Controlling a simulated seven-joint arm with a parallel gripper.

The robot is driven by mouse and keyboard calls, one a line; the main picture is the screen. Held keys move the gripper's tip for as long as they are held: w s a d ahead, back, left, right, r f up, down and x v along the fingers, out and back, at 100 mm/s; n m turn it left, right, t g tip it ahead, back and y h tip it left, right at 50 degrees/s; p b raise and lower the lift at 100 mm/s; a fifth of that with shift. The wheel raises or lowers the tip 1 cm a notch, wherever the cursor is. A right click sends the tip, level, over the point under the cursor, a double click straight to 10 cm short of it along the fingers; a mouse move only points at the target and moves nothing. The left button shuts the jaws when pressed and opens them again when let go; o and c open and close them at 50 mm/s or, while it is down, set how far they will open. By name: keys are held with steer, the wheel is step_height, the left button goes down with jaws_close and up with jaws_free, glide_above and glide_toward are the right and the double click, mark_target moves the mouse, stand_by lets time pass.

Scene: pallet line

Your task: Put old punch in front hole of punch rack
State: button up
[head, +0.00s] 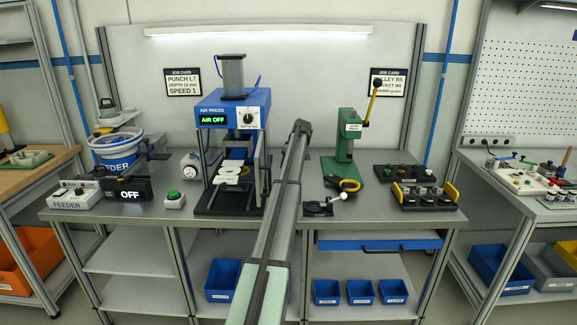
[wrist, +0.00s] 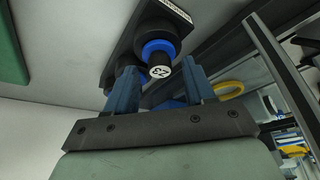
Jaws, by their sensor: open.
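In the wrist view, my gripper (wrist: 160,75) is open, its two blue-grey fingers apart. A dark punch (wrist: 158,57) with a blue collar and a white end marked with a number shows between and just beyond the fingertips. I cannot tell whether the fingers touch it. The punch stands at a black block (wrist: 122,48) with a partly cut-off label; whether this is the punch rack, and where its front hole is, I cannot tell. In the head view, my arm crosses the middle of the bench and my gripper cannot be made out.
The blue air press (head: 235,112) reads AIR OFF, left of my arm. A green hand press (head: 345,150) stands right of it. A black block with coloured knobs (head: 403,173) and a yellow-handled tray (head: 425,204) lie at right. A feeder (head: 115,150) stands at left.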

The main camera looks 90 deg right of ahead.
steer(key=v, duration=1.1)
steer(key=shift+r, duration=0.15)
